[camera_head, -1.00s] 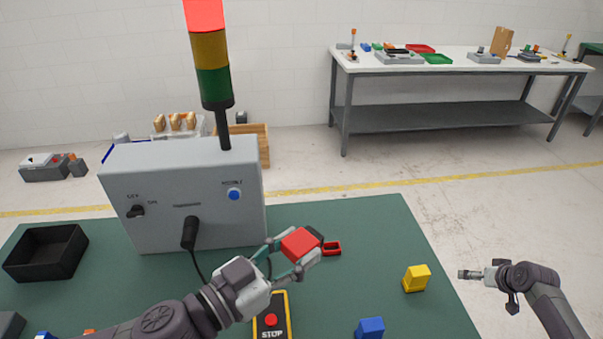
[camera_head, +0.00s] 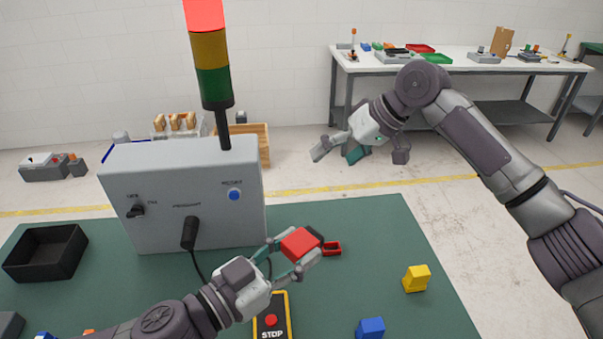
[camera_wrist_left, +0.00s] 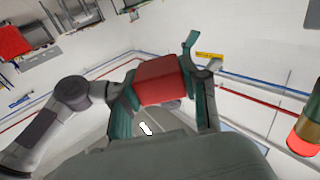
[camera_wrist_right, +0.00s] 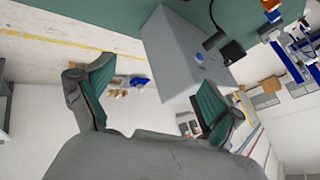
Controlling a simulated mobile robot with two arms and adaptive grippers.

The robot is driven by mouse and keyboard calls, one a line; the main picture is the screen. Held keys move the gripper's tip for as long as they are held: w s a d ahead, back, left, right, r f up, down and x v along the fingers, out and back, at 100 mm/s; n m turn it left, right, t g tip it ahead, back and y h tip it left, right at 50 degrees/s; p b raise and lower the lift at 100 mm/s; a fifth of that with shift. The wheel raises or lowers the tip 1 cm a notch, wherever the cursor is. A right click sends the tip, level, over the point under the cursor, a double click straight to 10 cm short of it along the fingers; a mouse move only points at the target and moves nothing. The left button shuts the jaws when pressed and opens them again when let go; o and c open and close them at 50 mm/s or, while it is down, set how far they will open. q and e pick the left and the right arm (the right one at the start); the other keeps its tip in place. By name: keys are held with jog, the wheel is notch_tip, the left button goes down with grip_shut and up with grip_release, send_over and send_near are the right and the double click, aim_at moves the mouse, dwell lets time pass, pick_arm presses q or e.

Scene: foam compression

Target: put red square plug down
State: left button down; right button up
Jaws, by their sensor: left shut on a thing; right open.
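The red square plug (camera_head: 299,243) is held between the fingers of my left gripper (camera_head: 287,257), above the green table. It also shows between the fingers in the left wrist view (camera_wrist_left: 160,80). A small red open part (camera_head: 332,248) lies on the table just right of the held plug. My right gripper (camera_head: 335,152) is open and empty, raised beyond the table's back edge. In the right wrist view its fingers (camera_wrist_right: 150,98) are spread apart with nothing between them.
A grey control box (camera_head: 215,215) with a light tower (camera_head: 210,65) stands at the table's back. A black tray (camera_head: 45,252) is at left. A stop button box (camera_head: 271,317), yellow block (camera_head: 416,278) and blue block (camera_head: 370,328) are near the front. The table (camera_head: 385,225) is clear at back right.

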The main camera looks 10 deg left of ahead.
jog(key=s+a+r+n+g+h, duration=0.1)
jog(key=s+a+r+n+h, duration=0.1)
jog(key=s+a+r, duration=0.5)
pick_arm(q)
jog(key=shift+s+a+r, duration=0.1)
jog(key=shift+s, duration=0.05)
pick_arm(e)
jog(key=r+n+h, duration=0.1)
jog(key=n+h, duration=0.1)
jog(key=h, duration=0.4)
send_over(302, 239)
jog(key=shift+g+y, duration=0.3)
notch_tip(302, 239, down, 11)
jog(key=shift+f, duration=0.1)
